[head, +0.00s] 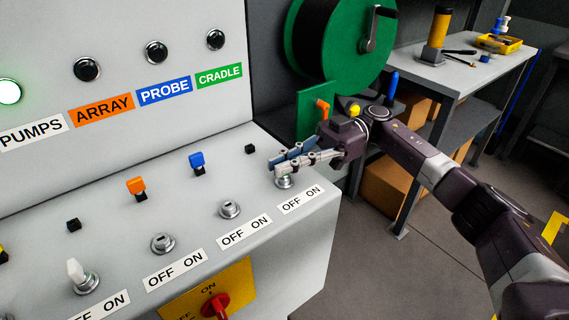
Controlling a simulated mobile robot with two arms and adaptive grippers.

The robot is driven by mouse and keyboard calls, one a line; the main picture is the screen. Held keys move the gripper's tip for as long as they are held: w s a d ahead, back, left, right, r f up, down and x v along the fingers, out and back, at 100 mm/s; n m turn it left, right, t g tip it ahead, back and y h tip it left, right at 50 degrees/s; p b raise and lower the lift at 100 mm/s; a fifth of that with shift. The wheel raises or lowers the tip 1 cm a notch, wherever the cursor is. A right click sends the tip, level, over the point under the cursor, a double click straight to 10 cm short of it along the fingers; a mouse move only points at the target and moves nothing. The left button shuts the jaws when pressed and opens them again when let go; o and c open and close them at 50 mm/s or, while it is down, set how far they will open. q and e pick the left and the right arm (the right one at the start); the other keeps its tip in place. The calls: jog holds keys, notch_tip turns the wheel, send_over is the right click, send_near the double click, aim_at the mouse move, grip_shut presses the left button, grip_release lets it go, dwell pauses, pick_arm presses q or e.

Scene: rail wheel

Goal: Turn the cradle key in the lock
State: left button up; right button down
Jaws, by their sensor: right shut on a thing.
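My right gripper (281,166) is shut at the rightmost lock (284,183) on the console's sloped top. The lock is a round metal cylinder above an OFF ON label (301,200). The cradle key is hidden by the fingers, so its angle cannot be seen. The rightmost key holder (250,149) is an empty black block. The green CRADLE label (219,76) is on the upright panel, and the lamp (215,40) above it is dark. My left gripper is not in view.
An orange key (136,186) and a blue key (197,159) stand in holders. A white key (76,271) is in the left lock; two middle locks (162,243) (230,209) are empty. A red rotary switch (215,305) is in front. A green reel (340,45) stands behind my right arm.

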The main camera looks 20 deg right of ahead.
jog(key=shift+f+n+g+b, duration=0.2)
jog(key=shift+n+g+b, duration=0.1)
jog(key=shift+g, duration=0.2)
jog(key=c, duration=2)
grip_release()
jog(key=shift+r, duration=0.15)
jog(key=shift+p, duration=0.3)
jog(key=m+t+p, duration=0.2)
jog(key=t+p, duration=0.1)
jog(key=shift+r+y, duration=0.2)
jog(key=shift+y, duration=0.1)
jog(key=shift+f+m+t+p, duration=0.15)
jog(key=shift+m+t+p, duration=0.9)
jog(key=shift+t, duration=0.55)
